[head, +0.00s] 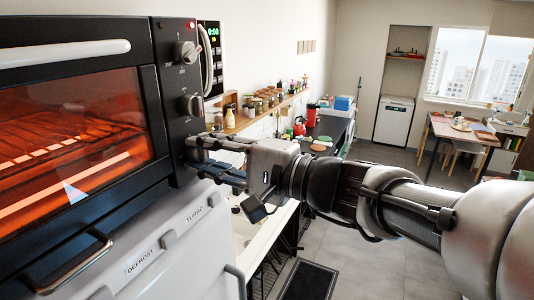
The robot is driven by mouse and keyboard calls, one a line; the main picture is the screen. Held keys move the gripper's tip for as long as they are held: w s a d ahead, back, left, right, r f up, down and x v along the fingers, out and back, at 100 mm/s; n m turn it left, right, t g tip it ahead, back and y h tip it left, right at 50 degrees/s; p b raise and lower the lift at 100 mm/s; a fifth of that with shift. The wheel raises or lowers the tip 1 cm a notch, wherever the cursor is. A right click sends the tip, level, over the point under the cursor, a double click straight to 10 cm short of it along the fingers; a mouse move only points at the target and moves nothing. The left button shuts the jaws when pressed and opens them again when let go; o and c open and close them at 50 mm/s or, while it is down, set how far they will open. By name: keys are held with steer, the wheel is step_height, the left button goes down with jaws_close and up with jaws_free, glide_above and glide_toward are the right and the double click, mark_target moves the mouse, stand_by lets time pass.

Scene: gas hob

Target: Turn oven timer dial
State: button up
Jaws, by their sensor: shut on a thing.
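The oven (75,120) is on the left, its window glowing orange. Its black control panel (174,82) carries a top dial (187,52) and a middle dial (191,104), both uncovered. My gripper (195,155) comes in from the right, with its fingers at the lower part of the panel, below the middle dial. It is shut on the lowest dial, taken to be the timer dial, which the fingers mostly hide. The dial's marking and setting cannot be read. A small red light (162,25) shows at the top of the panel.
A shelf of jars (265,102) and a counter with a red kettle (299,126) lie behind my gripper. Open grey floor (380,265) is to the right.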

steer(key=m, duration=0.4)
steer(key=shift+b, duration=0.4)
steer(key=shift+m, duration=1.9)
steer(key=o, duration=1.1)
steer(key=shift+d, duration=0.1)
steer(key=v, duration=1.2)
